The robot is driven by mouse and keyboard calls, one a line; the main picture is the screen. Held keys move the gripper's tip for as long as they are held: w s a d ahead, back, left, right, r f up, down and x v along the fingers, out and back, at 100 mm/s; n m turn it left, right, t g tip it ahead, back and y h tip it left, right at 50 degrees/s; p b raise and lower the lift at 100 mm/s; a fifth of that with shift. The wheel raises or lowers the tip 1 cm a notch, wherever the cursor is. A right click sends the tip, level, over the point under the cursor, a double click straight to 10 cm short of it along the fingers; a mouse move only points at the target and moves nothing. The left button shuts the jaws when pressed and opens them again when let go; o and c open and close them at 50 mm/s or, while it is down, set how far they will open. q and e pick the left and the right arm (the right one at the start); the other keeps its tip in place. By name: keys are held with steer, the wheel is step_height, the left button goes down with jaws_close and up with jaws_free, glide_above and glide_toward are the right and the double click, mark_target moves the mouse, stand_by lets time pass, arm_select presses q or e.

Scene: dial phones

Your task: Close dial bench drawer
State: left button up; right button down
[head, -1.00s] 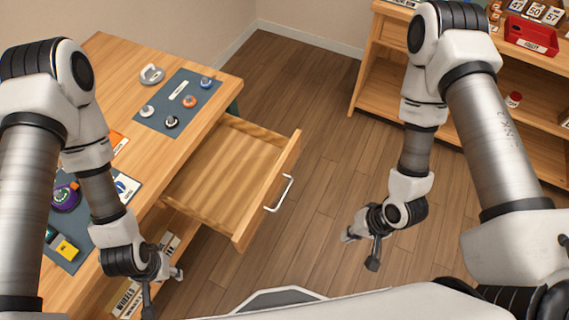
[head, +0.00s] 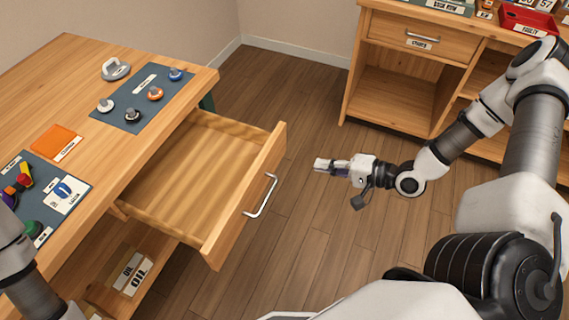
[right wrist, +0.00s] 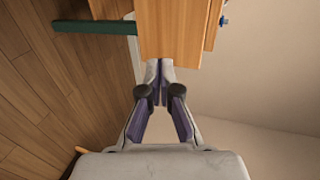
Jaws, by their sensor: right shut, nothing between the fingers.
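The bench drawer (head: 190,165) is pulled well out of the wooden bench (head: 62,75) and looks empty. Its front panel carries a silver bar handle (head: 261,195). My right gripper (head: 318,164) is shut and empty, held over the floor to the right of the drawer front and apart from it. The right wrist view shows its closed fingertips (right wrist: 160,66) in front of a wooden surface (right wrist: 168,30), with a green bench leg beside it. Of my left arm, only links show at the lower left; its gripper is out of the picture.
Several dial parts lie on a dark mat (head: 118,118) on the bench. A labelled box (head: 130,272) sits on the lower shelf under the drawer. A second wooden unit (head: 400,75) stands at the back right. The floor (head: 300,100) between them is clear.

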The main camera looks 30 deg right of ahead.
steer(key=b, duration=0.3)
glide_toward(276, 156)
step_height(276, 156, down, 3)
steer(key=w+a, duration=0.2)
steer(key=shift+w+a+r, duration=0.2)
steer(key=shift+w+a, duration=0.1)
steer(key=shift+w, duration=0.3)
steer(key=shift+w+a+r, duration=0.15)
steer(key=shift+w+a, duration=0.2)
steer(key=shift+w, duration=0.25)
steer(key=shift+w+a, duration=0.3)
steer(key=shift+w, duration=0.15)
steer(key=shift+w+a+b, duration=0.3)
steer(key=w+a+b, duration=0.1)
steer(key=w+a, duration=0.1)
steer(key=w+a+b, duration=0.1)
steer(key=w+a, duration=0.1)
steer(key=w, duration=0.1)
steer(key=w+a+b, duration=0.2)
steer(key=shift+w+f, duration=0.15)
steer(key=shift+w, duration=0.15)
steer(key=w+a, duration=0.3)
steer(key=w, duration=0.1)
steer(key=w+a, duration=0.3)
steer(key=w, duration=0.1)
steer(key=w+a, duration=0.4)
steer(key=w, duration=0.1)
steer(key=shift+r, duration=0.4)
